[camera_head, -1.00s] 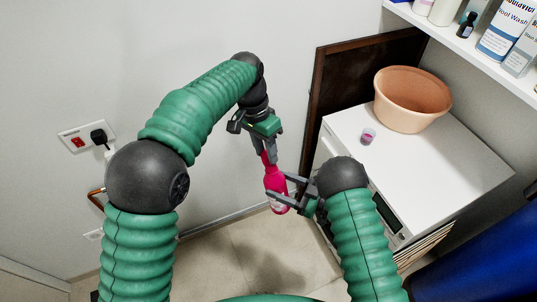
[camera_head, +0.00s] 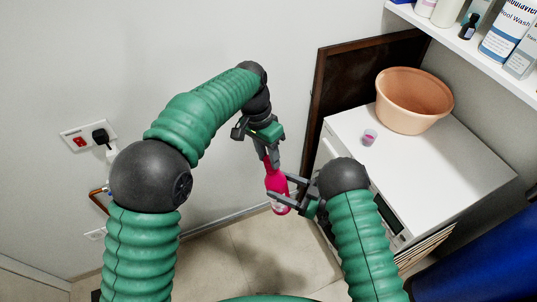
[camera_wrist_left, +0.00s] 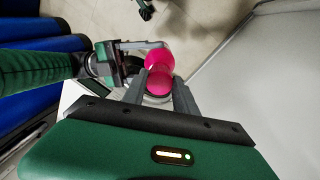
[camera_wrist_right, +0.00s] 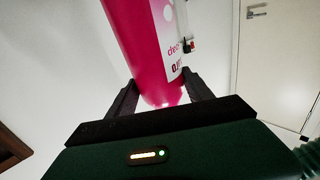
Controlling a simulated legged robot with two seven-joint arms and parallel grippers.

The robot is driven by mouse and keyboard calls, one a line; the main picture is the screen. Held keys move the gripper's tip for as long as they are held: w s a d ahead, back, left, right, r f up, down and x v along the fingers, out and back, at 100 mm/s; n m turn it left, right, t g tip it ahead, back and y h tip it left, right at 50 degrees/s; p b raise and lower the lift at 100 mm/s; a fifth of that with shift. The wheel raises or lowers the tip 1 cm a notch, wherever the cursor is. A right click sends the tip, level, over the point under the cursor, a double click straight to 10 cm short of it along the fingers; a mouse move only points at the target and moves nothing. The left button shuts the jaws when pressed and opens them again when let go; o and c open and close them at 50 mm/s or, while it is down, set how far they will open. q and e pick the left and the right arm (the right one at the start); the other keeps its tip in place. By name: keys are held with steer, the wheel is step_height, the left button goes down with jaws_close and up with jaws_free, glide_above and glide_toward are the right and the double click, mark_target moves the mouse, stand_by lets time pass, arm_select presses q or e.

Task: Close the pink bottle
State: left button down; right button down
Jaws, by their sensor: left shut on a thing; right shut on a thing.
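The pink bottle (camera_head: 276,180) is held roughly upright in mid-air, its narrow top upward. My left gripper (camera_head: 270,160) is above it, pointing down, shut on a pink piece at its top. The left wrist view shows this rounded pink piece (camera_wrist_left: 159,82) between the fingers; I cannot tell whether it is seated on the bottle. My right gripper (camera_head: 291,193) comes from the right and is shut on the bottle's lower body. In the right wrist view the bottle (camera_wrist_right: 140,45), with a white label, lies between the fingers.
A shelf (camera_head: 470,48) with bottles is at the upper right. A blue object (camera_head: 490,255) is at the lower right. Floor is free below the grippers.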

arm_select(q)
steer(key=shift+d+f, duration=0.1)
steer(key=shift+f, duration=0.45)
steer(key=m, duration=0.6)
steer(key=shift+w+m, duration=0.1)
steer(key=shift+m, duration=0.3)
steer(key=m, duration=0.7)
steer(key=shift+w, duration=0.15)
steer(key=m, duration=0.3)
steer(key=shift+w, duration=0.1)
steer(key=m, duration=0.7)
steer(key=shift+w+f, duration=0.1)
steer(key=shift+w, duration=0.05)
steer(key=m, duration=0.5)
steer(key=shift+m, duration=0.4)
steer(key=m, duration=0.3)
steer(key=shift+d, duration=0.1)
steer(key=shift+w, duration=0.1)
